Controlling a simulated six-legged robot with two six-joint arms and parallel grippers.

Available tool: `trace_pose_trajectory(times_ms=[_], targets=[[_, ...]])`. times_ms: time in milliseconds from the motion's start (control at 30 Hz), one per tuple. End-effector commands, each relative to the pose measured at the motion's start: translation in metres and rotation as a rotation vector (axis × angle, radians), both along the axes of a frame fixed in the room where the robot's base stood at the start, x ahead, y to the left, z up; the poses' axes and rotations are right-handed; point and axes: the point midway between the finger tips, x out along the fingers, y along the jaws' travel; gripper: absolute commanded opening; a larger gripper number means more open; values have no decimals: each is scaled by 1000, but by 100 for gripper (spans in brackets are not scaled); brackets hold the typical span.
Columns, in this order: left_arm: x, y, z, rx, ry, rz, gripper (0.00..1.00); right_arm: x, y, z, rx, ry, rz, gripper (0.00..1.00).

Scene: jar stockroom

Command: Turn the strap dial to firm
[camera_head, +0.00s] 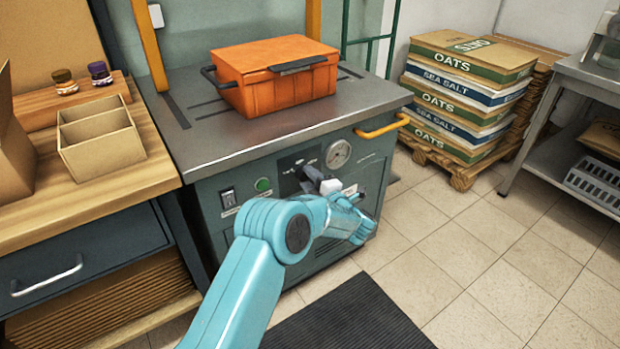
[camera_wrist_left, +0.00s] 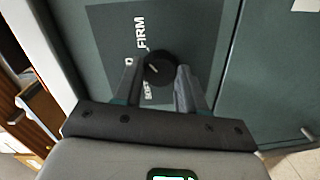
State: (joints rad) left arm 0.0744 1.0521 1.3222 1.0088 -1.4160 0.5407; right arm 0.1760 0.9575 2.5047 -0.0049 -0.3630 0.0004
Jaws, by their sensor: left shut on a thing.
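The strap dial (camera_wrist_left: 158,66) is a round black knob on a dark panel in the left wrist view. White lettering beside it reads FIRM at the upper end, with a partly hidden middle label and another at the lower end. A short pale mark shows on the knob; its exact setting is hard to tell. My left gripper (camera_wrist_left: 156,77) is shut on the dial, one finger on each side. In the head view my left gripper (camera_head: 318,183) is at the machine's front panel and hides most of the dial. My right gripper is not in view.
The strapping machine (camera_head: 290,128) carries an orange crate (camera_head: 268,90) on its top. A gauge (camera_head: 338,154), a green button (camera_head: 263,185) and a yellow handle (camera_head: 383,128) are on its front. A wooden bench (camera_head: 130,178) stands left, stacked sacks (camera_head: 462,85) right.

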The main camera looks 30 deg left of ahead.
Motion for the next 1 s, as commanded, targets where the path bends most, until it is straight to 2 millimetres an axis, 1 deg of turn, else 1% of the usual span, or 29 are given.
trace_pose_trajectory(times_ms=[100,300,833,867,900,933,1000], targets=[[0,-1,0,20,54,0,10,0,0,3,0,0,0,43],[0,-1,-1,42,107,-1,10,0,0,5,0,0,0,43],[0,-1,-2,51,129,-1,10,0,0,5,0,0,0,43],[0,-1,-2,51,129,-1,47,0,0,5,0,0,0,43],[0,-1,-2,51,129,-1,60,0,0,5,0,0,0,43],[0,-1,-2,50,128,-1,66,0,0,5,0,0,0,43],[0,-1,-2,51,128,-1,66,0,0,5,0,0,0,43]])
